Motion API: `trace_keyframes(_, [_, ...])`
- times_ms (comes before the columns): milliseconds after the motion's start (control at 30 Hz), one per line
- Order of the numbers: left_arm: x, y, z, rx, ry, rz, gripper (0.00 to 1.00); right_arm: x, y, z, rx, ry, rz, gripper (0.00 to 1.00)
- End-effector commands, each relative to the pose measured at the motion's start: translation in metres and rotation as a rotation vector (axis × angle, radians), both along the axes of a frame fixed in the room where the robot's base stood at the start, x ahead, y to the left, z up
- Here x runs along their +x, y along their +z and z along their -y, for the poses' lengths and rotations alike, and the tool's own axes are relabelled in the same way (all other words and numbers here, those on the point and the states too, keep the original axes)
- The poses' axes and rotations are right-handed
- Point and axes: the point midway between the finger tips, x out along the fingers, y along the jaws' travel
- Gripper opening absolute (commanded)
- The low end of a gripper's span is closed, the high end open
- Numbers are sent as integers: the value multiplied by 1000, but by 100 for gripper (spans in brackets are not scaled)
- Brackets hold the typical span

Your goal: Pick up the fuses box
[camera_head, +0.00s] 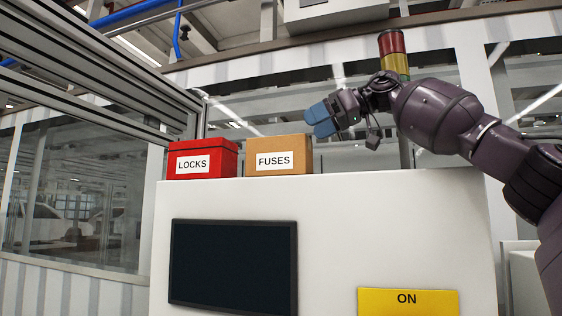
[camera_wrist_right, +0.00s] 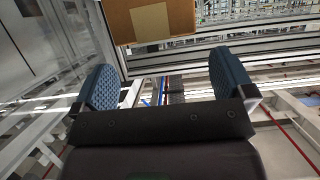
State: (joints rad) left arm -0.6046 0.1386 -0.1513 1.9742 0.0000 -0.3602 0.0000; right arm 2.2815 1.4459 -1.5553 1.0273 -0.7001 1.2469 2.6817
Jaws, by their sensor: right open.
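The fuses box (camera_head: 279,155) is a brown carton with a white FUSES label, standing on top of the white cabinet (camera_head: 230,200). My right gripper (camera_head: 321,117) is up and to the right of the box in the head view, apart from it, with its blue fingertips pointing left. In the right wrist view the box (camera_wrist_right: 182,18) shows at the top, beyond the fingers. The right gripper (camera_wrist_right: 166,82) is open there, with nothing between its fingers. My left gripper is in neither view.
A red LOCKS box (camera_head: 203,160) stands close to the left of the fuses box. A red and yellow signal tower (camera_head: 394,54) rises behind my right arm. The cabinet front has a dark screen (camera_head: 233,265) and a yellow ON panel (camera_head: 408,301). The cabinet top right of the box looks clear.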

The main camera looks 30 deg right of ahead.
Motion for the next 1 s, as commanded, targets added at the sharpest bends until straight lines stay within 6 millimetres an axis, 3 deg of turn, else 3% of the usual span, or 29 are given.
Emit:
trace_keyframes(600, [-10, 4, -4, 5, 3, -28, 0, 47, -30, -36, -2, 1, -4, 100])
trace_keyframes(900, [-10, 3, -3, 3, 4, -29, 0, 50, -33, -39, 0, 0, -1, 100])
trace_keyframes(1000, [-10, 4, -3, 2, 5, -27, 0, 50, -33, -39, -1, 0, -2, 86])
